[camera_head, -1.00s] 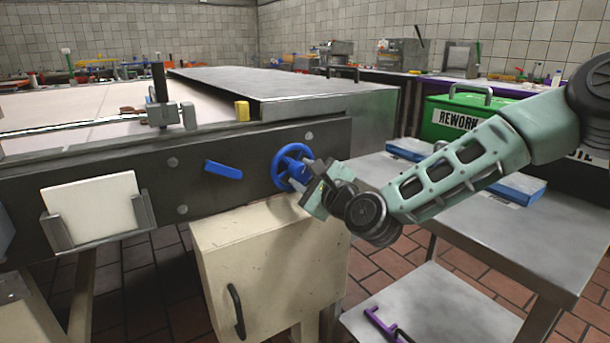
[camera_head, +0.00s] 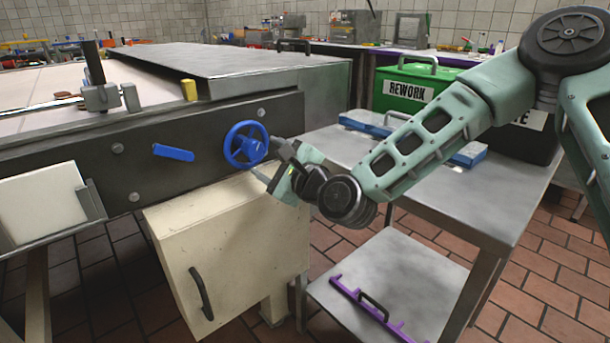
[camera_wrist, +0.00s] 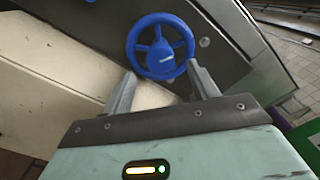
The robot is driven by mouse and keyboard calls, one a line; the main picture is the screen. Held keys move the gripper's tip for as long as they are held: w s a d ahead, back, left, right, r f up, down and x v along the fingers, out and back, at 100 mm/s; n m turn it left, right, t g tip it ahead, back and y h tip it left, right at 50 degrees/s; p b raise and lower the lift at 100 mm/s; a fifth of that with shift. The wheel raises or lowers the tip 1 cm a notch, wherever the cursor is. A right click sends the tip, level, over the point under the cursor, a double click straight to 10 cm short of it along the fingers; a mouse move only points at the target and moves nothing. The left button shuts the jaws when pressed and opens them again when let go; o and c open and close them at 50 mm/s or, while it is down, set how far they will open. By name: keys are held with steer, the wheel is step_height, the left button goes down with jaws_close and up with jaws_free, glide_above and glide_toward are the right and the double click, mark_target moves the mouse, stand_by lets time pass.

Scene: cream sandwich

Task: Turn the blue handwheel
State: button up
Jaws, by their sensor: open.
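The blue handwheel (camera_head: 246,145) is mounted on the dark side panel of the steel machine, at its right part. It has a round rim with spokes and a hub. My gripper (camera_head: 268,168) is just to the right of and below the wheel in the head view. In the wrist view the handwheel (camera_wrist: 160,46) is at the top middle, just beyond the two fingertips. My gripper (camera_wrist: 162,82) is open there, its fingers spread near the lower rim with nothing between them. I cannot tell whether a finger touches the rim.
A blue lever (camera_head: 174,153) is on the same panel, left of the wheel. A cream cabinet (camera_head: 225,250) stands below. A steel table (camera_head: 450,195) with blue items is on the right, with a green REWORK bin (camera_head: 405,92) behind it. A purple rack (camera_head: 365,305) lies on the lower shelf.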

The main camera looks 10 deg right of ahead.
steer(key=p+v, duration=0.5)
steer(key=v, duration=0.8)
steer(key=shift+p, duration=0.4)
steer(key=shift+d, duration=0.1)
